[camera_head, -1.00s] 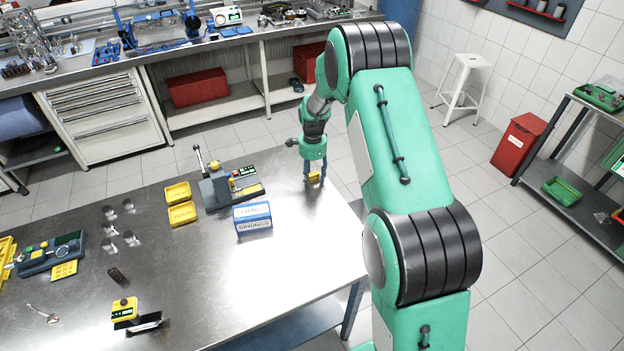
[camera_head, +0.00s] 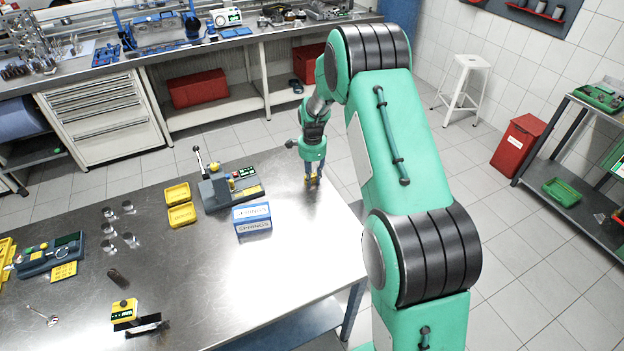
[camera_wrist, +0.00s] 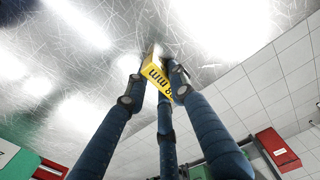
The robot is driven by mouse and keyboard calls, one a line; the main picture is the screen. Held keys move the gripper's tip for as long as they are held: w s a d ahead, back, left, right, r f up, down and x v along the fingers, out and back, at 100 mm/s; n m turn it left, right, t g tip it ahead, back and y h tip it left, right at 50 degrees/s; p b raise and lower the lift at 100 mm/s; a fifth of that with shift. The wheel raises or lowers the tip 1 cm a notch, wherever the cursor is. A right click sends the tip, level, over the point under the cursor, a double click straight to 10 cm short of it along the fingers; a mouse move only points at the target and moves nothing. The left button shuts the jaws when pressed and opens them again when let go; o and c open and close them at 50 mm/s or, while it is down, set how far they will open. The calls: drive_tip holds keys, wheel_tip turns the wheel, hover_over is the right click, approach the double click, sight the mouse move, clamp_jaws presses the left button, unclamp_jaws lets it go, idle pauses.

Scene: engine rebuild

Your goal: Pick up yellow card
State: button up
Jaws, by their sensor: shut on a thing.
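The yellow card (camera_wrist: 157,74) is a small yellow piece with dark lettering ending in "mm", seen in the wrist view between blue fingers. My gripper (camera_wrist: 158,82) is shut on it, with fingertips at its sides. In the head view, my gripper (camera_head: 313,179) points down at the far right corner of the steel table (camera_head: 270,285). A small yellow patch of the card (camera_head: 311,182) shows at the fingertips. The fingers cover part of it. I cannot tell whether its lower edge touches the table.
A blue and white box labelled "SPRINGS" (camera_head: 252,218) stands left of my gripper. A grey fixture with a lever (camera_head: 230,190) and yellow trays (camera_head: 181,213) lie farther left. The table's front right area is clear.

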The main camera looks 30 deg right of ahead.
sight(312, 176)
drive_tip(key=shift+r, duration=0.15)
drive_tip(key=shift+c, duration=0.2)
drive_tip(key=shift+r, duration=0.5)
wheel_tip(312, 176, up, 2)
drive_tip(key=shift+r+p, duration=0.1)
drive_tip(key=shift+p, duration=0.2)
drive_tip(key=s+a, duration=0.1)
drive_tip(key=s, duration=0.4)
drive_tip(key=s+a+r, duration=0.1)
drive_tip(key=s, duration=0.4)
drive_tip(key=s+a+p, duration=0.1)
drive_tip(key=s, duration=0.4)
drive_tip(key=shift+s+a+r, duration=0.25)
drive_tip(key=shift+s+a, duration=0.05)
